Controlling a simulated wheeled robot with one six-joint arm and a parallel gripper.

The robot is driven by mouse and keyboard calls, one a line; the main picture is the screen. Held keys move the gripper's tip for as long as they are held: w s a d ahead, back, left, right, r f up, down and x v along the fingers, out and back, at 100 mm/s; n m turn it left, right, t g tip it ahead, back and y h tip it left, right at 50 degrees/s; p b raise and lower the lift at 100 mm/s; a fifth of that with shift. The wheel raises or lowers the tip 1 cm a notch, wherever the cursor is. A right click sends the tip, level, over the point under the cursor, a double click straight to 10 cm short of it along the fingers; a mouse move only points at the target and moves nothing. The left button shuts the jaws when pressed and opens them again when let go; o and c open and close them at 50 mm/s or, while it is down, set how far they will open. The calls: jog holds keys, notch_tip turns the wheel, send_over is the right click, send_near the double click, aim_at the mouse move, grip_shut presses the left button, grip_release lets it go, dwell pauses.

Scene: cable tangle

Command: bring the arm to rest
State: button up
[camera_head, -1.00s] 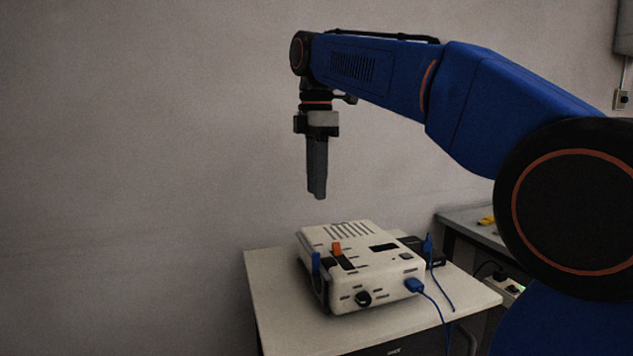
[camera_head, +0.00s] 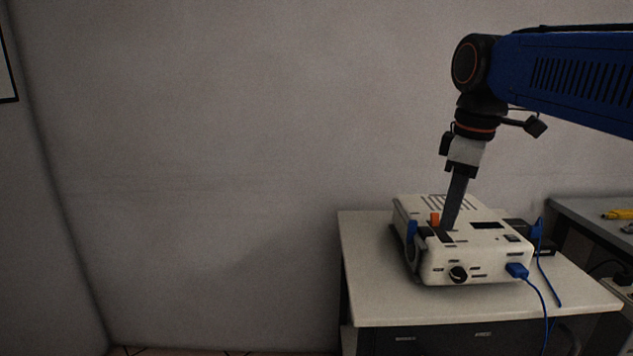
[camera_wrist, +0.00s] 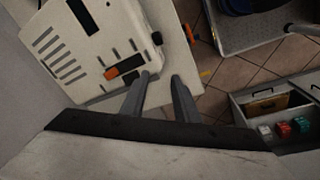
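My gripper (camera_head: 449,227) hangs from my blue arm, tilted slightly, its tips overlapping the top of the white device in the head view. I cannot tell the height of the gap from that view. In the wrist view my gripper (camera_wrist: 161,78) has its two grey fingers apart with nothing between them. The white device (camera_head: 470,262) sits on the small table; it also shows at the upper left of the wrist view (camera_wrist: 82,42). Its orange switch (camera_head: 435,218) is just left of the fingers.
The table (camera_head: 375,295) has bare top at its front and left. A blue cable (camera_head: 541,290) runs from a plug at the device's front over the table edge. A black box (camera_head: 543,247) is behind right. A side bench (camera_head: 590,213) stands right; open wall lies left.

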jog(key=s+d+f+m+t, duration=0.1)
jog(key=s+f+m, duration=0.4)
jog(key=f, duration=0.6)
jog(key=s+d+f+m+t, duration=0.2)
jog(key=s+f+m, duration=0.4)
jog(key=s+f, duration=0.4)
notch_tip(320, 180, down, 2)
jog(key=shift+s+d+f, duration=0.1)
jog(key=shift+s+d, duration=0.05)
jog(key=shift+d, duration=0.15)
